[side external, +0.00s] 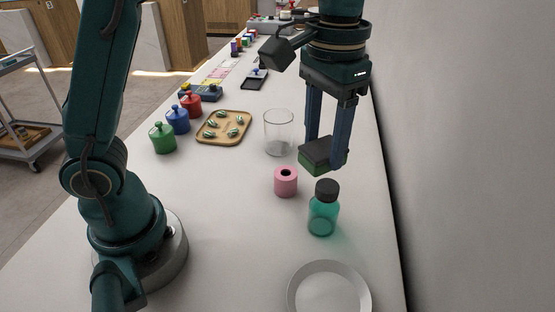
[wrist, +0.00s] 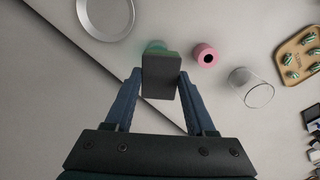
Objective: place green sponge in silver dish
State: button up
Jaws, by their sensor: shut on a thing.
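My gripper (side external: 326,152) is shut on the green sponge (side external: 314,168), a block with a dark grey top layer and a green lower layer. It is held above the counter, to the right of the glass beaker. In the wrist view the sponge (wrist: 160,78) sits between the fingertips of my gripper (wrist: 160,82), dark side facing the camera. The silver dish (side external: 294,290) is a round, shallow, pale dish at the bottom of the side view, partly cut off. The dish (wrist: 84,25) also shows at the top left of the wrist view, apart from the sponge.
A teal bottle with a black cap (side external: 323,212) stands between the sponge and the dish. A pink roll (side external: 285,182) and a clear beaker (side external: 278,135) stand nearby. A wooden tray (side external: 224,142) and green, blue and red jars are at left. A wall runs along the right.

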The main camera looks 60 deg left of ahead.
jog(key=s+d+m, duration=0.4)
jog(key=s+d, duration=0.3)
jog(key=d, duration=0.5)
send_over(328, 302)
notch_tip(328, 302, down, 4)
notch_tip(328, 302, down, 11)
jog(key=shift+f, duration=0.1)
jog(key=o, duration=1.3)
jog(key=shift+f, duration=0.15)
